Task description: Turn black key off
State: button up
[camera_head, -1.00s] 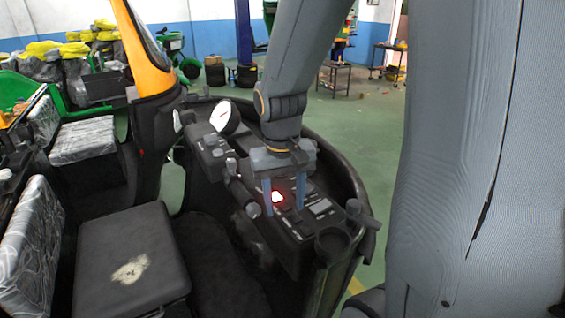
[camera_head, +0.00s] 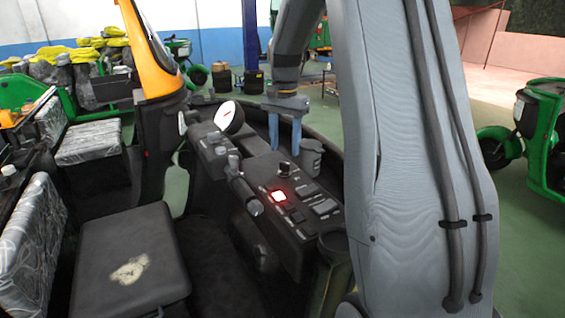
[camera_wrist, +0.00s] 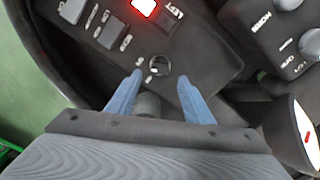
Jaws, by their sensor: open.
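The black key (camera_head: 284,168) is a small round knob standing on the dark dashboard panel, just beyond the lit red switch. In the wrist view the key (camera_wrist: 160,65) appears as a dark round top with small white marks beside it, ahead of and between the fingertips. My gripper (camera_head: 285,148) is above and slightly beyond the key in the head view, with its blue fingers apart and pointing down. In the wrist view the gripper (camera_wrist: 160,79) is open, with no contact with the key visible. The key's exact turn position is too small to tell.
The red switch (camera_head: 279,196) glows beside dark rocker switches (camera_head: 325,207). A grey cylinder (camera_head: 312,152) stands right of the fingers. A black seat box (camera_head: 130,262) fills the lower left.

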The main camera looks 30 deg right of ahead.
aim_at(284, 162)
jog(key=shift+f+p, duration=0.9)
jog(key=shift+f, duration=2.3)
jog(key=c, duration=1)
jog(key=shift+c, duration=0.2)
jog(key=shift+n, duration=0.4)
jog(key=n, duration=0.5)
jog(key=shift+r+n, duration=0.1)
jog(key=shift+n, duration=0.3)
jog(key=n, duration=0.5)
jog(key=shift+p, duration=0.4)
jog(key=shift+w+n, duration=0.1)
jog(key=shift+n, duration=0.2)
